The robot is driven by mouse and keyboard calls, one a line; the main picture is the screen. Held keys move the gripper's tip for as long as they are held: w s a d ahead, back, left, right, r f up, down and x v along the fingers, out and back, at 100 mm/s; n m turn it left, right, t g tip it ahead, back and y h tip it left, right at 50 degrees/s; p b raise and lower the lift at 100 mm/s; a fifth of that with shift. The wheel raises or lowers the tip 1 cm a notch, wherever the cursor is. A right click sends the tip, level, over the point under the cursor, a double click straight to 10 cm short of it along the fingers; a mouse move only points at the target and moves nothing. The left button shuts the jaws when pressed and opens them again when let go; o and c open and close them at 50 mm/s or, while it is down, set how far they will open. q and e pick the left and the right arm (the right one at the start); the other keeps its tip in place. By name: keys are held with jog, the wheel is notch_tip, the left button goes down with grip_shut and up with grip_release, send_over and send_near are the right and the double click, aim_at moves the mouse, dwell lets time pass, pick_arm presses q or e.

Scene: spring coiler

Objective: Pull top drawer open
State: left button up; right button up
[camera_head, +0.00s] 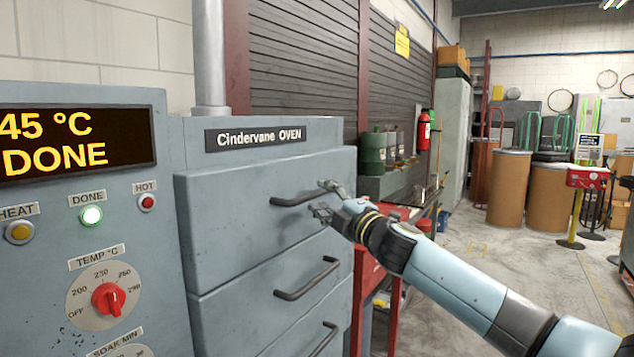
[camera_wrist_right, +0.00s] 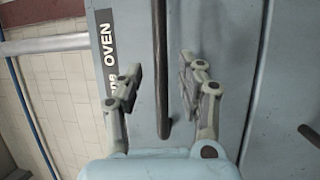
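The grey top drawer (camera_head: 235,235) sits under the "Cindervane OVEN" label, and its front looks in line with the drawer below. Its dark bar handle (camera_head: 292,200) runs across the front. My right gripper (camera_head: 324,199) is open at the right end of this handle, one finger above it and one below. In the right wrist view, the handle (camera_wrist_right: 160,105) runs upright between the two spread fingers of my right gripper (camera_wrist_right: 159,75), with a gap on each side. My left gripper is not in view.
Lower drawers (camera_head: 270,300) with similar handles sit below. A control panel (camera_head: 45,240) with a lit green DONE lamp (camera_head: 91,216) and a red knob (camera_head: 108,299) stands left. A red stand (camera_head: 368,285) is beside the oven. Open floor (camera_head: 500,255) lies to the right.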

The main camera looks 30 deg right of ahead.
aim_at(319, 195)
jog(key=shift+w+r, duration=0.2)
jog(key=shift+w, duration=1.35)
grip_shut()
